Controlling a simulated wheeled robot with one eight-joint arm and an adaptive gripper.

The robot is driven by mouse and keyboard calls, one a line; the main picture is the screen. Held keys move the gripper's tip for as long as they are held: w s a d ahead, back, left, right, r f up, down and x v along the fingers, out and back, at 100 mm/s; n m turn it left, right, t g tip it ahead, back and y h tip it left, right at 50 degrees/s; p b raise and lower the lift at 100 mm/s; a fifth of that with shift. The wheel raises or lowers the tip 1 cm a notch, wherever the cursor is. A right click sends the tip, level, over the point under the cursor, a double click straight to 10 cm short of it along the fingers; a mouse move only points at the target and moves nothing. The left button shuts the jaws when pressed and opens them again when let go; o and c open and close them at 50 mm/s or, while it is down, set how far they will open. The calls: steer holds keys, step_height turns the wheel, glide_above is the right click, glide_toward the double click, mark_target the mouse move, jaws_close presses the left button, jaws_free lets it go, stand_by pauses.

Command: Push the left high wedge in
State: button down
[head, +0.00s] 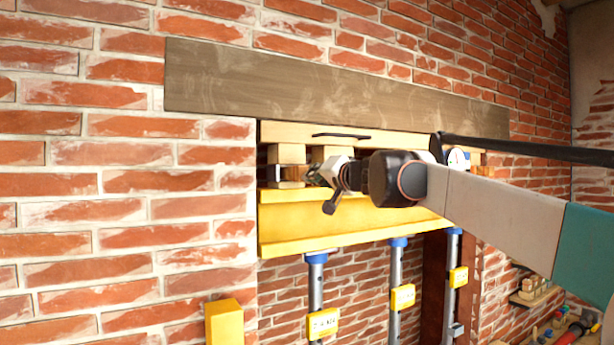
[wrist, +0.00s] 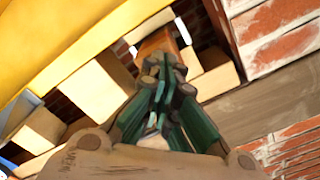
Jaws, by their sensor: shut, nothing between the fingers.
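The left high wedge is an orange-brown wooden piece (wrist: 158,43) between pale blocks under the timber, seen in the wrist view just beyond my fingertips. My gripper (wrist: 164,72) is shut and empty, its green fingers together and pointing at the wedge's end. In the picture they overlap its near edge; I cannot tell whether they touch. In the head view my gripper (head: 316,177) is at the left part of the gap above the yellow beam (head: 340,228), and it hides most of the wedge there.
Pale blocks (head: 286,154) stand between the yellow beam and the upper timber. A long grey-brown plank (head: 300,88) lies along the brick wall above. Steel props (head: 316,285) with yellow tags stand below.

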steer(key=shift+w+a, duration=0.15)
steer(key=shift+w, duration=0.1)
steer(key=shift+w+a+p, duration=0.25)
steer(key=shift+w+p, duration=0.05)
steer(key=shift+w, duration=0.05)
steer(key=shift+w+a, duration=0.15)
steer(key=shift+w, duration=0.1)
steer(key=shift+w+a, duration=0.2)
steer(key=shift+w, duration=0.1)
steer(key=shift+p+x, duration=0.6)
steer(key=shift+x, duration=0.2)
steer(key=b+v, duration=0.1)
steer(key=v, duration=0.8)
steer(key=shift+b, duration=0.4)
